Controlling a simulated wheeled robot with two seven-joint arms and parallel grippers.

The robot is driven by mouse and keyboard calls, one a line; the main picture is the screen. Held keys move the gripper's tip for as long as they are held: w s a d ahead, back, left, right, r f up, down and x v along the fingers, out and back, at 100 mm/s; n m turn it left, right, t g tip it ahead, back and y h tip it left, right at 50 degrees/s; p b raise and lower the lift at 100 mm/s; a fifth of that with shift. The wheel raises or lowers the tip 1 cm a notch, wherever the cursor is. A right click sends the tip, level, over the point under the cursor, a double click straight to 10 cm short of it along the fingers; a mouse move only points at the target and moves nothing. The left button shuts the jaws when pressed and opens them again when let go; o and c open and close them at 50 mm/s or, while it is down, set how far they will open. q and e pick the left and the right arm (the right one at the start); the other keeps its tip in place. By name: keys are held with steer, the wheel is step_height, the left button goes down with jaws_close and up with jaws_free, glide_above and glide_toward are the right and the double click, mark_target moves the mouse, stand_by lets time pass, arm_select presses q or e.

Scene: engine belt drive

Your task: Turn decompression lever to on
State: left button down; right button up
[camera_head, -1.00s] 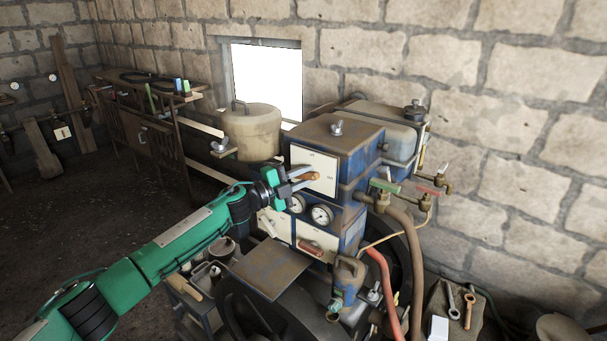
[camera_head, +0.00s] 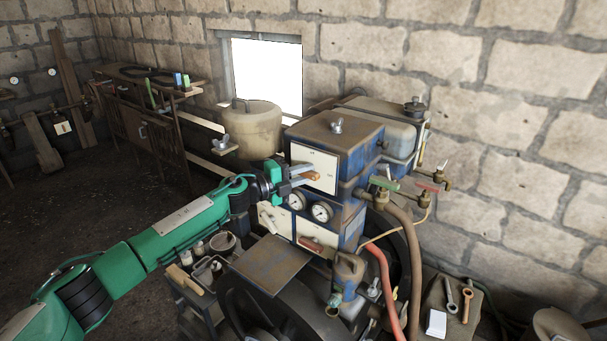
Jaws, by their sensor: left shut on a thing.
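The panel's small lettering is too small to read. My right gripper is not in view.
Two round gauges (camera_head: 322,212) sit just below the gripper. Green-handled (camera_head: 384,184) and red-handled valves stand at the right. A beige tank (camera_head: 251,130) stands behind my left arm. A flat brown plate (camera_head: 270,264) lies in front.

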arm_select(q)
steer(key=c, duration=1.3)
jaws_free()
steer(key=shift+a, duration=0.1)
steer(key=shift+s+a+f, duration=0.1)
steer(key=shift+s+a, duration=0.05)
steer(key=shift+a, duration=0.1)
steer(key=shift+b+v, duration=2.15)
steer(key=shift+v, duration=4.4)
